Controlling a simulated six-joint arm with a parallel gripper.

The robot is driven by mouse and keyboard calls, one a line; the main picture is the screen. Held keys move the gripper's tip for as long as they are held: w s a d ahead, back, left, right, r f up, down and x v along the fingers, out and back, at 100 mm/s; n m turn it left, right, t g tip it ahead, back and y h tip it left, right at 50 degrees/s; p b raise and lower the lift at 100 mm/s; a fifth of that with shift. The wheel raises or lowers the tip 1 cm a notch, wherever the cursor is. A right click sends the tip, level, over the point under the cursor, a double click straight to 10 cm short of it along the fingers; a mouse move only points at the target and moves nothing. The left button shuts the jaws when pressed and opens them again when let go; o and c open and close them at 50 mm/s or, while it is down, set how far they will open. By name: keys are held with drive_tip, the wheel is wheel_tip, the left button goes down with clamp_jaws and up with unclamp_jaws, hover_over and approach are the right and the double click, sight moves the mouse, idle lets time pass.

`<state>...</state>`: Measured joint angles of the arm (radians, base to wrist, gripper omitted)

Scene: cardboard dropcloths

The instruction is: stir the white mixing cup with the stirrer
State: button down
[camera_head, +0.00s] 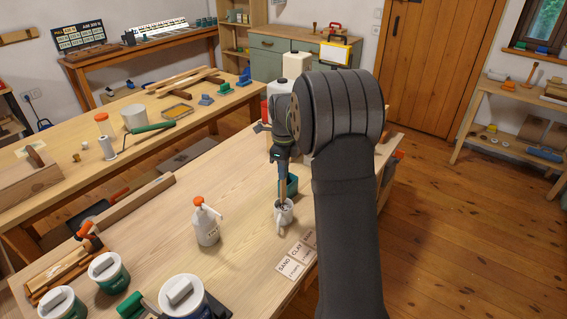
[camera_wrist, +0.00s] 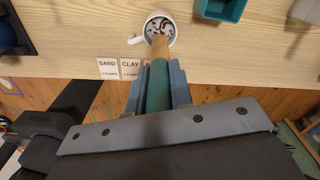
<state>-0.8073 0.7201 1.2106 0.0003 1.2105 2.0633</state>
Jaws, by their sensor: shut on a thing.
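The white mixing cup (camera_head: 286,218) stands upright on the near workbench; in the wrist view its rim and handle show (camera_wrist: 142,38) at the top, with a pale filling with dark brown streaks inside. My gripper (camera_wrist: 160,78) is shut on the green handle of the stirrer (camera_wrist: 160,48), and in the head view my gripper (camera_head: 282,165) is above the cup, pointing down. The stirrer's wooden end reaches into the cup opening. Its tip is hidden inside the cup, so I cannot tell how deep it sits.
A teal bin (camera_head: 292,183) stands just behind the cup. Printed cards (camera_head: 290,268), one reading SAND, lie in front near the bench edge. A white spray bottle (camera_head: 206,226) with an orange top stands left, and lidded tubs (camera_head: 109,273) are at lower left. Bare wood lies between.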

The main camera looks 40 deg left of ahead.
sight(284, 186)
drive_tip(key=shift+f, duration=3.65)
drive_tip(key=shift+a, duration=0.15)
